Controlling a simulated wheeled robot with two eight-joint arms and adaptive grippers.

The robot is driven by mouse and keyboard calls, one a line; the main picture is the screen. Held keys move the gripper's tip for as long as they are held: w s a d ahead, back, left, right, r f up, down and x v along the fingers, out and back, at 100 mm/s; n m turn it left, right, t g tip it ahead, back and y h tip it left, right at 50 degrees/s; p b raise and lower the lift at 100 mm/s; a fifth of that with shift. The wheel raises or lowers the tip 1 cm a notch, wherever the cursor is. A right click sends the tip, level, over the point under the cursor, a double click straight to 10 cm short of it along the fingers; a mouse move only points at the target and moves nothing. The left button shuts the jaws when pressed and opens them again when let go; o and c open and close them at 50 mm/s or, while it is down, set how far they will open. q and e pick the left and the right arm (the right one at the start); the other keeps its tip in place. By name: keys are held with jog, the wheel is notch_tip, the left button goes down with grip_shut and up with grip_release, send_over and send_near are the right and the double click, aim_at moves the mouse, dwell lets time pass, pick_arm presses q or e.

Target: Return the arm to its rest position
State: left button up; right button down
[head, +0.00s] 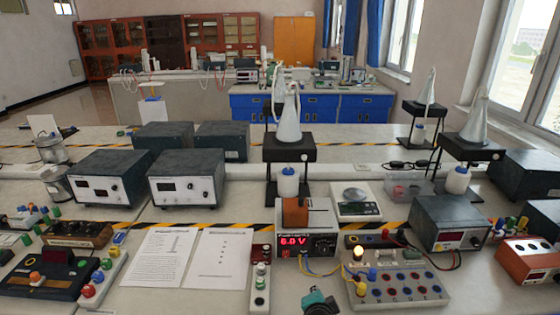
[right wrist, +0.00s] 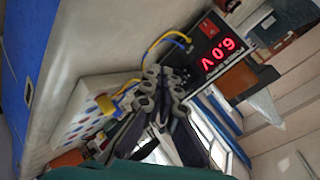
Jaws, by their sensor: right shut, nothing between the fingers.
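My right gripper (head: 318,296) shows at the bottom edge of the head view, dark with a teal part, in front of the bench and left of the white socket board (head: 400,290). In the right wrist view my right gripper (right wrist: 163,76) has its fingers together with nothing between them. The power supply (head: 307,240), its red display reading 6.0 V, stands beyond it; it also shows tilted in the right wrist view (right wrist: 215,58). My left gripper is not in view.
A lit bulb (head: 358,253) and wires sit by the socket board. A small switch box (head: 260,290) and paper sheets (head: 190,258) lie to the left. A balance (head: 355,203) and a meter box (head: 450,222) stand behind.

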jog(key=s+d+r+n+g, duration=0.2)
jog(key=s+d+n, duration=0.2)
jog(key=s+n, duration=0.2)
jog(key=s+d+r+n+g+y, duration=0.1)
jog(key=s+d+n+g, duration=0.1)
jog(key=s+n, duration=0.5)
jog(key=s+d, duration=0.1)
jog(key=s, duration=0.3)
jog(key=shift+d+r, duration=0.4)
jog(key=shift+s, duration=0.1)
